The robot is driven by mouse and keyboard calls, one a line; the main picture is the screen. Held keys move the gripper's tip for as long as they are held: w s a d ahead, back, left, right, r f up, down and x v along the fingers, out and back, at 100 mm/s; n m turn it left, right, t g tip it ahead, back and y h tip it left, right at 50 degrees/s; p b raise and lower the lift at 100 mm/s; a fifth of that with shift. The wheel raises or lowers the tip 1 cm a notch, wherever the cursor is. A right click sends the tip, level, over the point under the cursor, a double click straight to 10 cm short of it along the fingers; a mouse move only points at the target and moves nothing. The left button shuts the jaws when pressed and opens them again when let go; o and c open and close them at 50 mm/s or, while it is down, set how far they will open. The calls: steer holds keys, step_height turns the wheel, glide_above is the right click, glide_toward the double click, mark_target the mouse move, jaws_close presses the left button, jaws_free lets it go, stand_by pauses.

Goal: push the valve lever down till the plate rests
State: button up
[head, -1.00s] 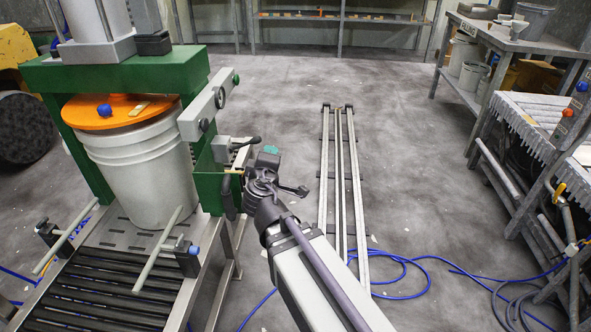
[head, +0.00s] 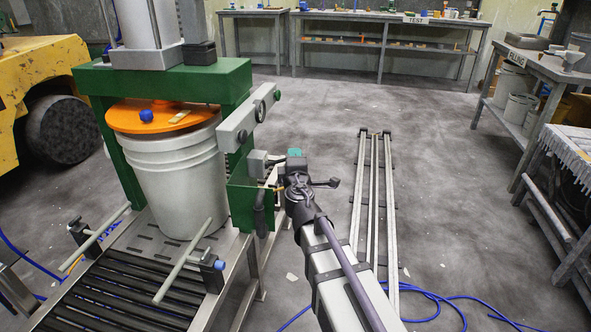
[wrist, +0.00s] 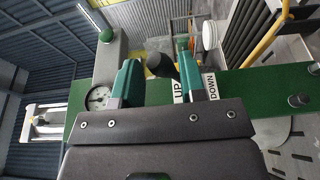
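The orange round plate (head: 165,117) lies across the top of the white pail (head: 180,185) under the green press frame (head: 165,78); I cannot tell whether it touches the rim. A blue knob is on it. The valve lever's black knob (wrist: 160,65) shows in the wrist view, just beyond and between my gripper's teal fingers. My gripper (wrist: 158,82) is open, with a wide gap between the fingers; contact with the knob cannot be judged. In the head view my gripper (head: 295,154) is right beside the press's right post, mostly hiding the lever. UP and DOWN labels (wrist: 195,88) show beside the right finger.
A round gauge (wrist: 98,98) sits on the green panel left of the fingers. A roller conveyor (head: 115,290) with side bars leads to the pail. A floor rail (head: 373,200) runs to the right of the arm. Work benches (head: 350,42) stand at the back, and open floor lies between.

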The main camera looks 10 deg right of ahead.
steer(key=shift+w, duration=0.45)
steer(key=shift+c, duration=0.3)
steer(key=c, duration=0.4)
steer(key=shift+f, duration=0.1)
steer(key=shift+s+d+f+b, duration=0.15)
steer(key=shift+d+f+b, duration=0.05)
steer(key=shift+f+b, duration=0.5)
steer(key=shift+s+d+f+b, duration=0.15)
steer(key=shift+d+f+b, duration=0.05)
steer(key=shift+f+b, duration=0.4)
steer(key=shift+c, duration=0.3)
